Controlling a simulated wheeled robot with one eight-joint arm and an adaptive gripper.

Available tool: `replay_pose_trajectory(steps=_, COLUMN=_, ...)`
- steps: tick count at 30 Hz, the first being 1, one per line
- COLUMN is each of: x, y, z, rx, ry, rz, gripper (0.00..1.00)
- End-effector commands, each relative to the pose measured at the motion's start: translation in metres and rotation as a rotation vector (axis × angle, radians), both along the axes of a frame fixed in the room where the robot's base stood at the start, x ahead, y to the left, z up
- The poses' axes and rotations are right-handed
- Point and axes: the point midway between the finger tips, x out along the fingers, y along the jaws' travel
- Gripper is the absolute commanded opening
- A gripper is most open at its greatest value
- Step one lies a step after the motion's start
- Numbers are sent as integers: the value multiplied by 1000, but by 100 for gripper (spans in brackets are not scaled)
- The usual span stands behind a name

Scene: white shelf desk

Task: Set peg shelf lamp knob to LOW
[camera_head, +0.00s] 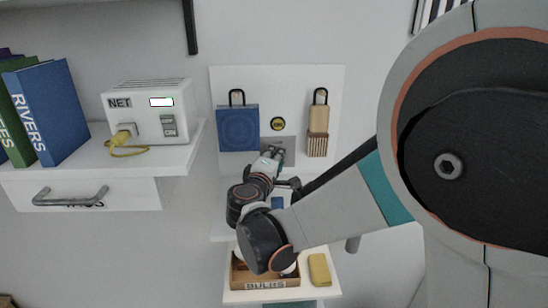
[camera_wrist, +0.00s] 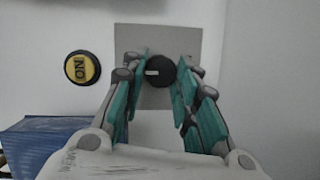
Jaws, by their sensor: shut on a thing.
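The lamp knob (camera_wrist: 160,72) is round and black, with a short white mark pointing left in the wrist view. It sits on a grey plate (camera_wrist: 180,45) on a white panel. My gripper (camera_wrist: 163,76) has its teal fingers closed around the knob from both sides. In the head view, my gripper (camera_head: 273,155) reaches the grey plate (camera_head: 289,143) and hides the knob. No LOW lettering can be read in either view.
A round yellow-and-black button (camera_head: 278,124) is above the plate. A blue bag (camera_head: 237,129) hangs to the left and a tan item (camera_head: 319,115) to the right. Below are a BULBS box (camera_head: 265,284) and a yellow object (camera_head: 320,269). A white NET box (camera_head: 147,112) stands left.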

Motion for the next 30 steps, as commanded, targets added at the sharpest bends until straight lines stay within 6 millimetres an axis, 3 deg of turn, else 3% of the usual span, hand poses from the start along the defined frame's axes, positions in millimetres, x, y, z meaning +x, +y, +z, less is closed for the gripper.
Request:
replay_pose_trajectory(steps=1, x=-1, y=0, z=-1, rx=1, ry=1, rz=0, gripper=35)
replay_pose_trajectory(steps=3, x=-1, y=0, z=-1, rx=1, ry=1, rz=0, gripper=49)
replay_pose_trajectory(steps=20, x=0, y=0, z=2, rx=28, ry=0, rz=0, gripper=49)
replay_pose_trajectory(steps=30, x=0, y=-2, z=8, rx=347, ry=2, rz=-2, gripper=49)
